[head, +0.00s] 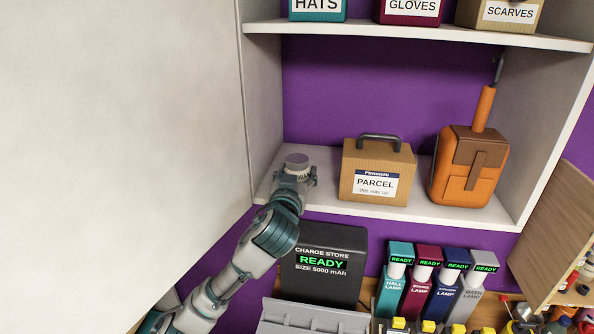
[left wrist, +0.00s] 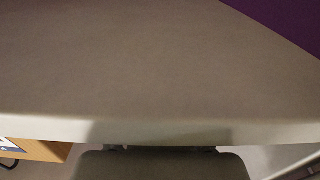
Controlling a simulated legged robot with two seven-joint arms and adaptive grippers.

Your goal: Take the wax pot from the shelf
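In the left wrist view a broad grey surface of the shelf (left wrist: 150,65) fills most of the picture, and no pot can be made out. My right gripper is not in view.
A cardboard parcel (head: 376,170) and an orange-brown container (head: 468,165) stand to the right on the same shelf. A tall white panel (head: 120,110) is close on the left. Below are a dark charge store box (head: 325,265) and several lamps (head: 393,285).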

